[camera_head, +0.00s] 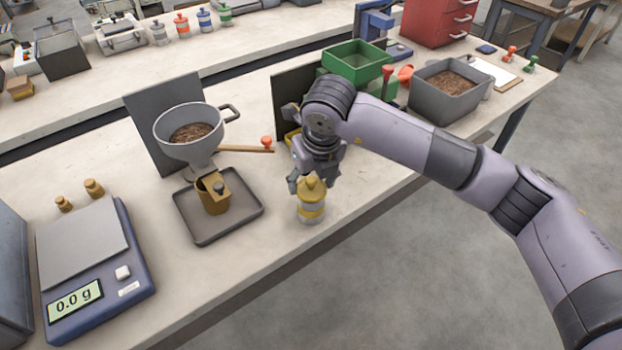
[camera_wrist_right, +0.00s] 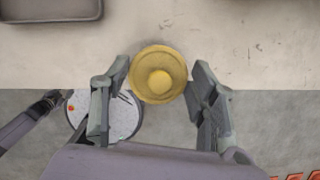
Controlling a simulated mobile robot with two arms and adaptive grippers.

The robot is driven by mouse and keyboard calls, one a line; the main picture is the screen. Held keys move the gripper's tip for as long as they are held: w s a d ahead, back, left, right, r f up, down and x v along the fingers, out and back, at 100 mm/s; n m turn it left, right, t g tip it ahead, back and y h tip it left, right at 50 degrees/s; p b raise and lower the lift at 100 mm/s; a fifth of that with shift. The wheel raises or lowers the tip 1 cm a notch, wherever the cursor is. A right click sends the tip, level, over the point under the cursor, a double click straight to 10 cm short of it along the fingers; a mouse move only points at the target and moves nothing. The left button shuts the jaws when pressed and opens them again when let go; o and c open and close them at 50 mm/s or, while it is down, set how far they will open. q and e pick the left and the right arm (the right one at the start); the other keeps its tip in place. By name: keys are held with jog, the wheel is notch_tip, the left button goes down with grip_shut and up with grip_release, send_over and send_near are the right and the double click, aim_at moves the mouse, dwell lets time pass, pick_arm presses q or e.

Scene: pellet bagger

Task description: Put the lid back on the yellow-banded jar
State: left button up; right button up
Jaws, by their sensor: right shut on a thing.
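The yellow-banded jar (camera_head: 311,211) stands upright near the front edge of the bench, a clear jar with a yellow band. Its yellow knobbed lid (camera_head: 312,188) is right at the jar's top; whether it is fully seated I cannot tell. My right gripper (camera_head: 315,182) reaches down over the jar, shut on the lid. In the right wrist view the round lid (camera_wrist_right: 159,72) sits between the two fingertips and hides the jar below. My left gripper is outside the head view; a small dark arm end (camera_wrist_right: 50,101) at the left of the right wrist view may be it, too small to read.
Left of the jar, a grey tray (camera_head: 240,228) holds a brass cup (camera_head: 213,195) under a funnel (camera_head: 190,135). A scale (camera_head: 90,265) reads 0.0 g. Behind my arm are a green bin (camera_head: 357,62) and a grey tub (camera_head: 447,90). Bare bench lies around the jar.

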jog(key=shift+f+b, duration=0.15)
jog(key=shift+b, duration=0.75)
dwell(1.2)
dwell(0.3)
jog(key=o, duration=0.9)
jog(key=shift+o, duration=0.4)
jog(key=o, duration=0.4)
jog(key=shift+r+p, duration=1.35)
jog(key=shift+r, duration=2.2)
